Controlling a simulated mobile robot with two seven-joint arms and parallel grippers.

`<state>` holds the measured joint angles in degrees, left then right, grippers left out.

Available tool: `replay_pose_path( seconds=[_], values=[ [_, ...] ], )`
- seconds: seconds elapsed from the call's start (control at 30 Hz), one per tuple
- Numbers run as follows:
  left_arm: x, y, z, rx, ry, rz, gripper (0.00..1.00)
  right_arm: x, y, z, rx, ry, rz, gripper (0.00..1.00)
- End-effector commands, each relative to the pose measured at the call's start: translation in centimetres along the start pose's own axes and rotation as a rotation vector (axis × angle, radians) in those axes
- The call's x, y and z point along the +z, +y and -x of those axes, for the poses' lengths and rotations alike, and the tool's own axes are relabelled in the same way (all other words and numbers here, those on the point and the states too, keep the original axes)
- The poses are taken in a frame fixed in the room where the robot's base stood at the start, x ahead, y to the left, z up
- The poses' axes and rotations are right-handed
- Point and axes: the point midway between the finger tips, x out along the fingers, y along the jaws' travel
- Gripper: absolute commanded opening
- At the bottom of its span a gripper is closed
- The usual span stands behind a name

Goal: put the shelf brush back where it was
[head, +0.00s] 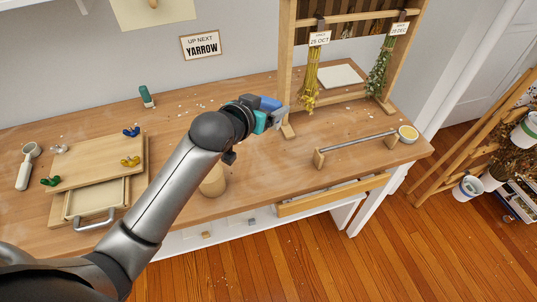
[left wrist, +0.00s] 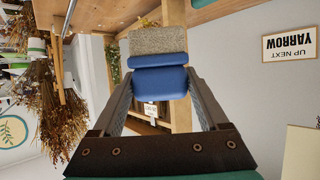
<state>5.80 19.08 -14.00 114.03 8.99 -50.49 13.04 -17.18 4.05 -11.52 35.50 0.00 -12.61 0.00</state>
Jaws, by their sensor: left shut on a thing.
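The shelf brush (left wrist: 160,82) has a blue body and a grey bristle or felt part (left wrist: 158,40). My left gripper (left wrist: 158,95) is shut on its blue body, which lies between the two fingers in the left wrist view. In the head view the blue of the brush (head: 269,103) shows beside my left gripper (head: 276,112), close to the left post of the wooden hanging rack (head: 287,60). My wrist hides most of the brush there. I cannot tell how high it is above the bench. My right gripper is not in view.
The bench (head: 250,165) holds a press board with wing nuts (head: 97,163), a scoop (head: 27,165), a teal-handled item (head: 146,97), a rod on wooden blocks (head: 357,143) and a small bowl (head: 408,134). Dried bunches (head: 310,80) hang from the rack. A front drawer (head: 333,197) stands out.

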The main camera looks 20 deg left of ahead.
Motion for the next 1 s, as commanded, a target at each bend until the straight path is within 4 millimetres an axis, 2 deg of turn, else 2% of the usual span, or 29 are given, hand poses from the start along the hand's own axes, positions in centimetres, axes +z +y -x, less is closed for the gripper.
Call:
replay_pose_path(
  seconds=[0.03, 0.1, 0.33, 0.57, 0.8, 1.0],
  values=[
    [1.8, 0.0, -0.8, 0.0, -0.005, 0.001, 0.23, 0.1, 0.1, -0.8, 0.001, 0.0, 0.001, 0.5],
    [3.5, 0.0, -1.6, 0.0, -0.005, 0.001, 0.23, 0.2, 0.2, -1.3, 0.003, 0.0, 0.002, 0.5],
    [8.5, 0.0, -4.0, 0.0, -0.003, 0.0, 0.23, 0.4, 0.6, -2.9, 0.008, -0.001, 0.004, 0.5],
    [10.4, 0.0, -5.0, 0.0, 0.0, -0.001, 0.23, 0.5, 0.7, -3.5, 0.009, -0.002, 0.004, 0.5],
    [13.6, 0.0, -6.5, 0.0, -0.001, -0.001, 0.23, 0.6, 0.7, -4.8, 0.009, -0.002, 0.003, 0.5],
    [14.0, 0.0, -6.8, 0.0, 0.002, -0.001, 0.23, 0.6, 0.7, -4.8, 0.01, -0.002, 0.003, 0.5]
  ],
)
